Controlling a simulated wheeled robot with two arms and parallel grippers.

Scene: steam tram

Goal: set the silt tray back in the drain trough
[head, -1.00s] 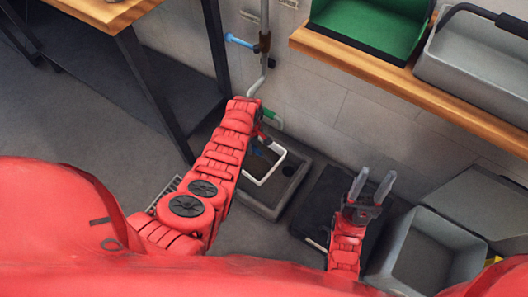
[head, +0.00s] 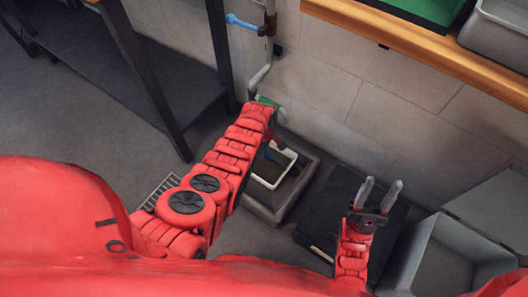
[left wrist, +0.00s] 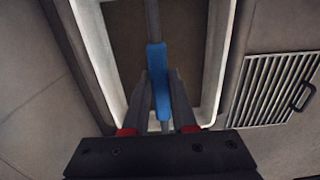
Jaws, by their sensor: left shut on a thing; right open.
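The silt tray (head: 290,160) is a white-rimmed tray with a dark inside and a blue handle. It lies within the outline of the grey drain trough (head: 262,211), beyond my left arm. In the left wrist view, the tray's pale wall (left wrist: 216,60) runs along the trough's rim (left wrist: 84,40). I cannot tell whether the tray rests on the bottom. My left gripper (left wrist: 159,85) is shut on the tray's blue handle (left wrist: 160,100). In the head view my arm hides most of that grip. My right gripper (head: 379,192) is open and empty, right of the trough.
A slotted grate (head: 158,190) lies on the floor left of the trough; it also shows in the left wrist view (left wrist: 272,88). A dark mat (head: 330,205) and a grey bin (head: 408,250) are at the right. A pipe with a blue lever (head: 242,22) runs down the wall.

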